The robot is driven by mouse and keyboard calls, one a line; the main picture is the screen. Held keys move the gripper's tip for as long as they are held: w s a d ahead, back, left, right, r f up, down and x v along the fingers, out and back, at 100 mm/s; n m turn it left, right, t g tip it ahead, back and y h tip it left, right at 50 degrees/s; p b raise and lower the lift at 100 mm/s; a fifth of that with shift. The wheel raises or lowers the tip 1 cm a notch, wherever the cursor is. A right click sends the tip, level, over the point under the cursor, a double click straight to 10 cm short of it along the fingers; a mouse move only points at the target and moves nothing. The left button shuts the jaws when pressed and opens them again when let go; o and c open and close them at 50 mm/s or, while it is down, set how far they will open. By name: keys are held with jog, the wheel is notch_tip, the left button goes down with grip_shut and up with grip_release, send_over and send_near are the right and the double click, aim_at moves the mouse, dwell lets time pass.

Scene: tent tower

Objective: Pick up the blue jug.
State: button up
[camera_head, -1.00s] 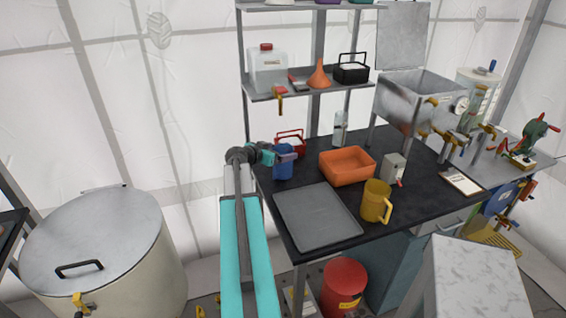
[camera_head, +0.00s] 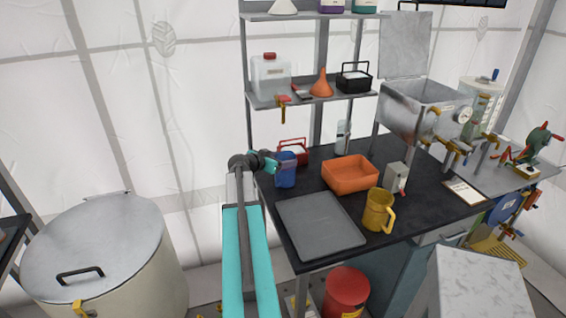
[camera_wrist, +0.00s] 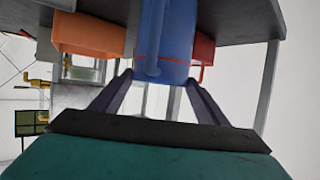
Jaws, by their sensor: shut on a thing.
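The blue jug (camera_head: 286,178) is upright at the back left of the black table (camera_head: 318,152), in front of a red basket. My gripper (camera_head: 286,160) reaches it from the left and is shut on it. In the wrist view, which looks upside down, the blue jug (camera_wrist: 168,30) fills the space between the two dark fingers of my gripper (camera_wrist: 158,80). The jug's handle shows towards the camera there. I cannot tell whether its base touches the table.
Close by are the red basket (camera_head: 292,146), an orange bin (camera_head: 350,187) and a grey tray (camera_head: 320,238). A yellow jug (camera_head: 377,212) and a small grey box (camera_head: 396,176) stand further right. A shelf (camera_head: 300,100) rises behind. A large lidded drum (camera_head: 95,235) stands left.

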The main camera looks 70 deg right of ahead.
jog(key=shift+r, duration=0.2)
jog(key=shift+r+b, duration=0.95)
jog(key=shift+r, duration=0.45)
jog(key=s+a+r+b, duration=0.1)
jog(key=s+a+b, duration=0.1)
jog(key=a+b, duration=0.7)
jog(key=a, duration=0.6)
jog(key=shift+s+a+r, duration=0.25)
jog(key=shift+s+r, duration=0.05)
jog(key=shift+r, duration=0.2)
